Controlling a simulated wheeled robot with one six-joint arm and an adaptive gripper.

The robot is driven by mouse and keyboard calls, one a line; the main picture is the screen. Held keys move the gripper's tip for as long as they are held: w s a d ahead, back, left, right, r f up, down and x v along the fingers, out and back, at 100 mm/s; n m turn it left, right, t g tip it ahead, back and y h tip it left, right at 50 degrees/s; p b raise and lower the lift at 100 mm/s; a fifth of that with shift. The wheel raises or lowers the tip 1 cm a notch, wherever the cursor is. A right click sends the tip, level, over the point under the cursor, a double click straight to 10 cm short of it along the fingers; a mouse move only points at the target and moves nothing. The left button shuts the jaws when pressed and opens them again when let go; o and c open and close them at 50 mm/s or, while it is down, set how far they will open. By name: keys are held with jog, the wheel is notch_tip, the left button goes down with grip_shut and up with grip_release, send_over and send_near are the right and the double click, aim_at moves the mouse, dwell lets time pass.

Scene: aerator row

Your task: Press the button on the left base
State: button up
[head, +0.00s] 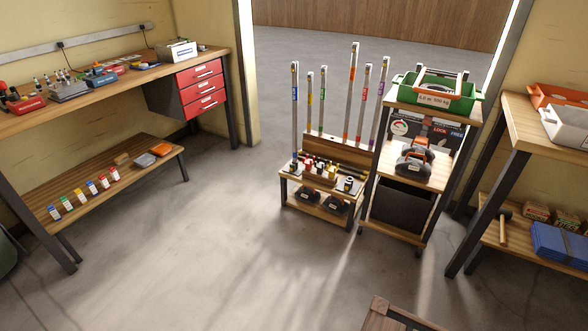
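A low wooden stand (320,212) stands on the floor near the middle of the head view. Two dark, rounded base-like items sit on its lower shelf: a left one (309,196) and a right one (335,205). I cannot make out a button on either. I cannot tell for sure which thing is the left base. Several tall pale poles with coloured bands rise at the stand, among them a front left pole (295,120) with a blue band. Small black, red and brass pieces crowd the stand's top. My gripper is not in view.
A shelf cart (425,230) with a green crate (462,105) adjoins the stand's right side. A workbench (120,75) with red drawers (201,88) and a low shelf lines the left wall. Another bench (525,130) stands at right. The concrete floor (200,250) ahead is clear.

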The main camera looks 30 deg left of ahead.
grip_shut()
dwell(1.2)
